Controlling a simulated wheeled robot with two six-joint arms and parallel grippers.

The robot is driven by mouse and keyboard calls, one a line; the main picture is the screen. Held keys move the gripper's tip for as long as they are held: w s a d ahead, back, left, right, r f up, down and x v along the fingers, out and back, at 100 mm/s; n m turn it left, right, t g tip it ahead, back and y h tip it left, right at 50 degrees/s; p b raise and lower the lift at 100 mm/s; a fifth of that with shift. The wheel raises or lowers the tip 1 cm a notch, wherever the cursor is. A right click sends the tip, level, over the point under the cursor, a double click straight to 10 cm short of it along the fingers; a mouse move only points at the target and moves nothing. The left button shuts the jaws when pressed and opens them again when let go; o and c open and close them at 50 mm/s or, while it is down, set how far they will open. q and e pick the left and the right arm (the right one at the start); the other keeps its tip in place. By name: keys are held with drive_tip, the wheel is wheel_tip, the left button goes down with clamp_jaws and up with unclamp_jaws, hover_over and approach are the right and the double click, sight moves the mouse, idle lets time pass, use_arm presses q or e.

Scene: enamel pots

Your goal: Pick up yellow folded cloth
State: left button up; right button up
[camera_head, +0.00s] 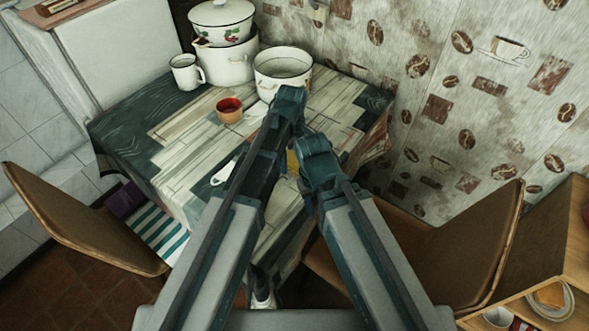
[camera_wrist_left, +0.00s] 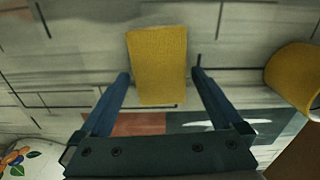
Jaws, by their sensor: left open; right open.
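The yellow folded cloth (camera_wrist_left: 157,65) lies flat on the table in the left wrist view, beyond and between the two fingers of my left gripper (camera_wrist_left: 160,75). The fingers are spread and do not appear to touch it. In the head view, a small yellow patch (camera_head: 293,163) shows between my left gripper (camera_head: 289,105) and my right gripper (camera_head: 318,152); the arms hide the area around it. Both grippers are open, with their fingertips hard to see from the head.
An orange-red cup (camera_head: 229,110), a white mug (camera_head: 186,72), an open white pot (camera_head: 283,70) and a stacked lidded pot (camera_head: 222,20) stand on the table (camera_head: 190,140). A yellow rounded object (camera_wrist_left: 294,76) is at the right in the left wrist view. Chairs (camera_head: 85,225) flank the table.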

sight(292, 160)
use_arm(q)
drive_tip(key=shift+f, duration=0.25)
drive_tip(key=c, duration=1.2)
drive_tip(key=shift+r, duration=0.1)
wheel_tip(292, 160, up, 10)
drive_tip(key=p, duration=1)
drive_tip(key=o, duration=0.7)
drive_tip(key=c, duration=0.5)
